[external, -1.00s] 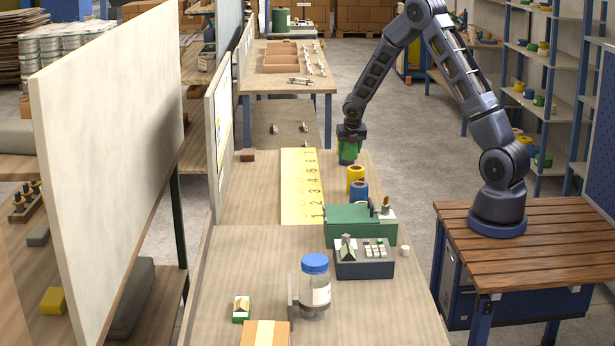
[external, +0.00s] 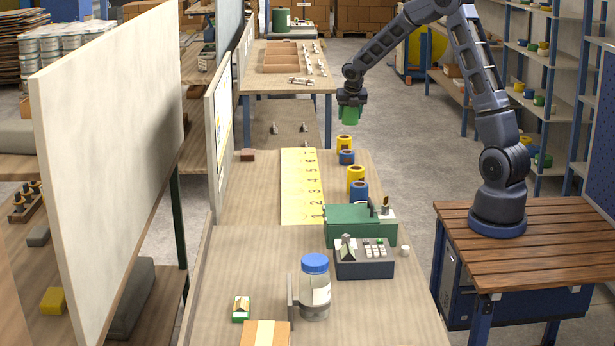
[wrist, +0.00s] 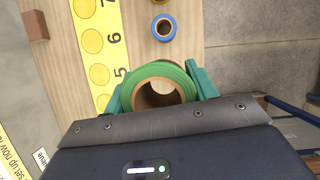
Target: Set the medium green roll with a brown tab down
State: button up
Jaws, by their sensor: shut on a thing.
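My gripper (external: 350,104) is shut on a green roll (external: 349,117) and holds it in the air above the far end of the bench. In the wrist view the green roll (wrist: 158,69) sits between the two green fingers, with its brown core facing the camera. I cannot make out a brown tab on it. A yellow strip (external: 300,185) with numbered spots lies on the bench; it also runs along the left in the wrist view (wrist: 95,45).
A yellow roll (external: 345,140) and a blue roll (external: 347,158) stand at the strip's right, with another yellow roll (external: 356,174) and blue roll (external: 359,192) nearer. A green machine (external: 352,228) stands in front. A brown block (external: 248,155) lies left of the strip.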

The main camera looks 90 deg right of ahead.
jog(key=w+a+r+n+t+y, duration=0.1)
jog(key=w+a+n, duration=0.3)
jog(key=w+a, duration=1.25)
jog(key=w+a+r+n+t, duration=0.2)
jog(key=w+a+n, duration=0.2)
jog(key=w+a, duration=1.25)
jog(key=w+a+r+n+y, duration=0.1)
jog(key=a+n, duration=0.1)
jog(key=a, duration=1.3)
jog(key=w+a+n+t+y, duration=0.1)
jog(key=w+a+n, duration=0.1)
jog(key=a, duration=1.3)
jog(key=w+a+r+n+y, duration=0.1)
jog(key=a+n, duration=0.2)
jog(key=a, duration=1.2)
jog(key=f, duration=1.9)
jog(key=shift+s+d+f, duration=0.1)
jog(key=shift+d+f, duration=0.1)
jog(key=shift+f, duration=0.15)
jog(key=shift+f, duration=0.15)
